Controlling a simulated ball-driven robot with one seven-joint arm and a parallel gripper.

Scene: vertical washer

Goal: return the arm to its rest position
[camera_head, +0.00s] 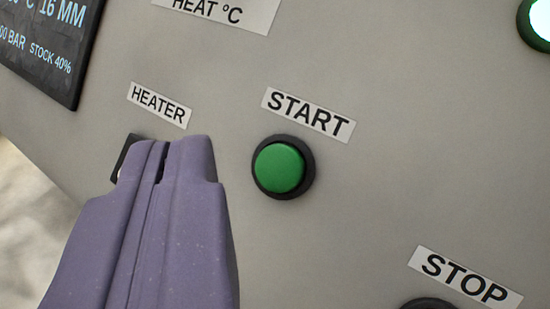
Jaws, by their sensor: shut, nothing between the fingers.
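My gripper (163,150) is purple and fills the lower left of the head camera view. Its two fingers are shut together with nothing between them. The fingertips are in front of the dark heater switch (127,157), just below the HEATER label (159,105), and hide most of that switch. I cannot tell whether they touch it. The green START button (280,167) in its black ring is to the right of the fingertips, with clear space between them.
The grey washer panel (390,150) fills most of the view, tilted. A dark display (45,45) is at the upper left. A lit green-ringed lamp (540,22) is at the upper right. The STOP label (464,277) is above a partly seen black ring (430,304).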

